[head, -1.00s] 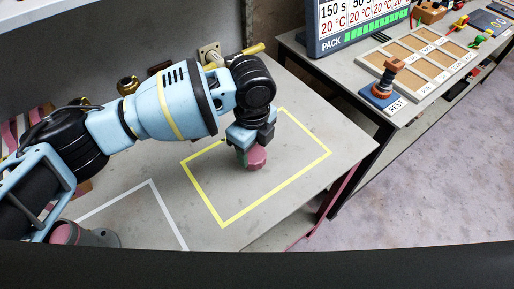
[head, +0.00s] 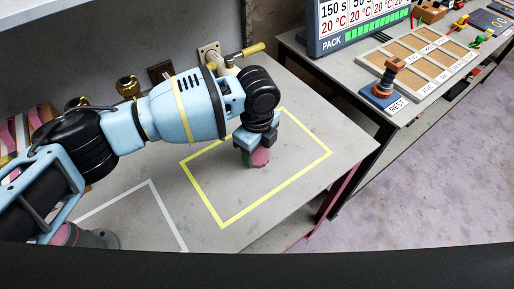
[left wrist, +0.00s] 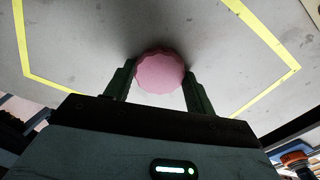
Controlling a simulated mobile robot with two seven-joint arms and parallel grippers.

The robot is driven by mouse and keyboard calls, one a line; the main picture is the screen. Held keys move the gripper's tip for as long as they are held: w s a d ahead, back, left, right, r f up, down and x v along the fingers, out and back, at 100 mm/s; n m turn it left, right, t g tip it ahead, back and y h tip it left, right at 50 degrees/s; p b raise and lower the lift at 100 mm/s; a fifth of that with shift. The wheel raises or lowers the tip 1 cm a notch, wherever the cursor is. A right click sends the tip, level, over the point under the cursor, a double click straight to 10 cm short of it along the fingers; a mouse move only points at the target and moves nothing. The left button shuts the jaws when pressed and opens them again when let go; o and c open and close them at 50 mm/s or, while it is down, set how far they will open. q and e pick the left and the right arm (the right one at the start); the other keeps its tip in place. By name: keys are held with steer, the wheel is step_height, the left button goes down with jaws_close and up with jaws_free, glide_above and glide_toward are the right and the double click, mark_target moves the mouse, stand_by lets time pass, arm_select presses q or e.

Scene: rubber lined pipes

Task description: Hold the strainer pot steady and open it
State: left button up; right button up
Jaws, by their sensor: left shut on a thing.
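A pink cap with a scalloped edge (head: 261,157), which looks like the strainer pot's lid, is inside the yellow outline on the bench. My left gripper (head: 256,158) points down with its fingers on either side of the cap, shut on it. In the left wrist view the pink cap (left wrist: 160,72) sits between the two dark green fingers (left wrist: 158,85). A grey round body with pink on it (head: 95,238), possibly the strainer pot, shows at the lower left, partly hidden by my arm. My right gripper is not in view.
The yellow outline (head: 222,226) and a white outline (head: 168,212) mark the grey bench top. A second table at right holds a display (head: 345,22), a sorting tray and an orange-and-blue part (head: 386,82).

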mark_target(257, 155)
arm_select(q)
steer(key=shift+f, duration=0.2)
steer(key=o, duration=1.1)
step_height(257, 155, up, 12)
steer(key=shift+r+p, duration=0.2)
steer(key=shift+p, duration=0.15)
steer(key=shift+s+f, duration=0.1)
